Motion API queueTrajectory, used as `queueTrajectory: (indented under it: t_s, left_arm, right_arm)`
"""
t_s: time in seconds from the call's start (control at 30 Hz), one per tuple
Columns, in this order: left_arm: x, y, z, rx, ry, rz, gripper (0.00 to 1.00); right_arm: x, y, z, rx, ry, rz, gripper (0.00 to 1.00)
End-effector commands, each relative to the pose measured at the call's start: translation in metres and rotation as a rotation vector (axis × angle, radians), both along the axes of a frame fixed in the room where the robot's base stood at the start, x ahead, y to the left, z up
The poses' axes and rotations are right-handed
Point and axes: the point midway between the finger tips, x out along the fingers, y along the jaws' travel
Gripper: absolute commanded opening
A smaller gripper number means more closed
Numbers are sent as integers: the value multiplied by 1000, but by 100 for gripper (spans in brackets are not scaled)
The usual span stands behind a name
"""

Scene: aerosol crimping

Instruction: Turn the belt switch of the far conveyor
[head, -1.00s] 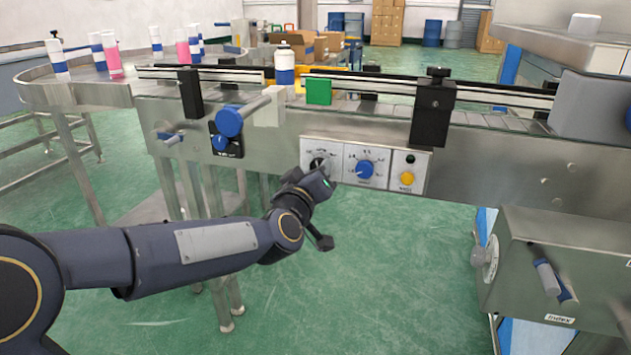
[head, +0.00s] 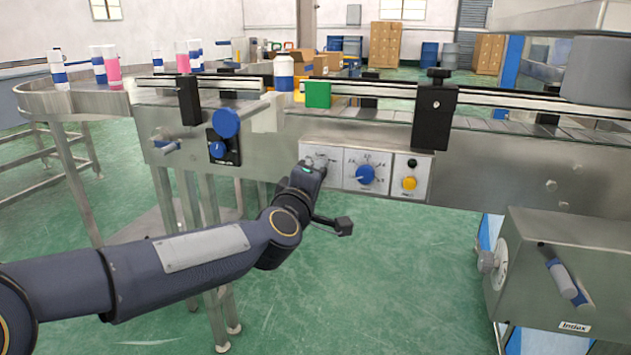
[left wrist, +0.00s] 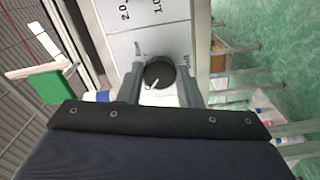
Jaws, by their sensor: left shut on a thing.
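The conveyor's front (head: 490,165) carries a control panel with a blue dial (head: 366,174) and a yellow button (head: 410,183). The belt switch, a round black knob (left wrist: 158,74) with a white pointer mark, shows in the left wrist view between my two fingers. My left gripper (left wrist: 160,84) is shut on this knob, one finger at each side. In the head view my left gripper (head: 312,166) is at the left end of the panel and hides most of the knob. My right gripper is in neither view.
A green block (head: 318,94) and a white-and-blue can (head: 284,74) are on the conveyor above the panel. A blue knob (head: 226,123) sticks out left of my gripper. A metal index box (head: 535,275) stands at the lower right.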

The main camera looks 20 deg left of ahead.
Motion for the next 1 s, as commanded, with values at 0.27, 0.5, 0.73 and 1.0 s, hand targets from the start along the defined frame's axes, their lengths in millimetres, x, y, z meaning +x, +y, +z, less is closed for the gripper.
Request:
queueTrajectory:
  t_s: [0.27, 0.5, 0.73, 1.0]
  left_arm:
    - [0, 0, -1, -24, 3, 0, 9]
    - [0, 0, -1, -24, 3, 0, 9]
    - [0, 0, 0, -22, 2, 0, 54]
    - [-2, 0, 0, -21, 1, 0, 54]
  right_arm:
    - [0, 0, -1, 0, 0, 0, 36]
    - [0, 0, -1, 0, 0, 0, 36]
    - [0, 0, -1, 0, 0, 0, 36]
    - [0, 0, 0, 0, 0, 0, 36]
